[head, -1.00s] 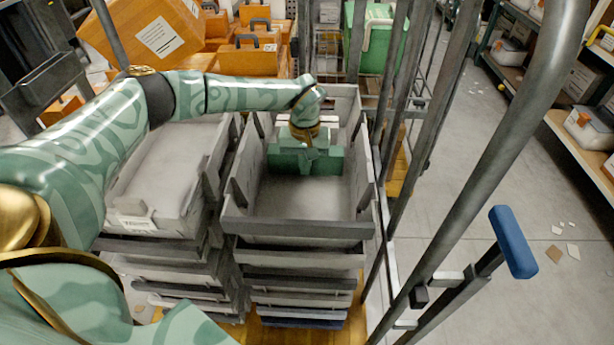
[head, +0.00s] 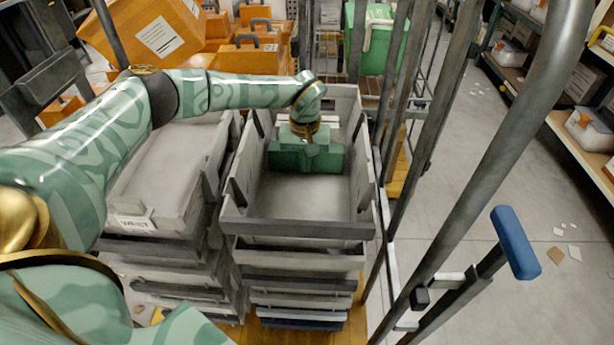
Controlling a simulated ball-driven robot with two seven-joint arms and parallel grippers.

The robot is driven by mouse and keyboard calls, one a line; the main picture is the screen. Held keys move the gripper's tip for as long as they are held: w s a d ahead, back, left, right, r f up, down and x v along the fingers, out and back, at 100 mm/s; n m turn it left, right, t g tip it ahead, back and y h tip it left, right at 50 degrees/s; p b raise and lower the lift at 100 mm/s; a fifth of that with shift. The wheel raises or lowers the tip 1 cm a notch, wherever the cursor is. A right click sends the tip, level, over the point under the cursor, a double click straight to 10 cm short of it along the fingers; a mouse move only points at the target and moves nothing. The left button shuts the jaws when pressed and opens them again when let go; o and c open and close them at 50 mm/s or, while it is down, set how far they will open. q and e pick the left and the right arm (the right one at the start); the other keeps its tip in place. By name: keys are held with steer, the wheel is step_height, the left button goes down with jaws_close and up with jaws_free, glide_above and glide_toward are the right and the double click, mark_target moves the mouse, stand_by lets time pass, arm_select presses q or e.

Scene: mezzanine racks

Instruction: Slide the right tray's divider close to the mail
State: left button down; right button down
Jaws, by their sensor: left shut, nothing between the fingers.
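The right tray (head: 298,229) is a deep grey tray on top of the right stack, its near floor bare. My left gripper (head: 306,157) is inside it toward the far end, pointing down, its broad green hand across much of the tray's width. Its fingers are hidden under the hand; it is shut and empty. A pale strip that may be mail (head: 283,117) shows just beyond the hand at the far end. I cannot make out the divider; the hand covers that part of the tray. Whether the gripper touches a divider cannot be told. My right gripper is out of view.
The left tray (head: 140,222), with a label on its front, tops a stack close beside the right one. Grey metal posts (head: 503,150) rise along the right side, with a blue handle (head: 515,242). Orange cases (head: 249,62) and a green crate (head: 377,40) stand behind.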

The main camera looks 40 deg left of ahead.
arm_select(q)
steer(key=shift+w+a, duration=0.3)
steer(key=shift+w, duration=0.15)
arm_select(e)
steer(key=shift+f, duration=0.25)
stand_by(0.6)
arm_select(q)
steer(key=shift+s+d+r+p, duration=0.15)
steer(key=shift+s+d+p, duration=0.1)
steer(key=shift+s+p, duration=0.2)
steer(key=shift+s+d, duration=0.1)
steer(key=shift+s, duration=0.05)
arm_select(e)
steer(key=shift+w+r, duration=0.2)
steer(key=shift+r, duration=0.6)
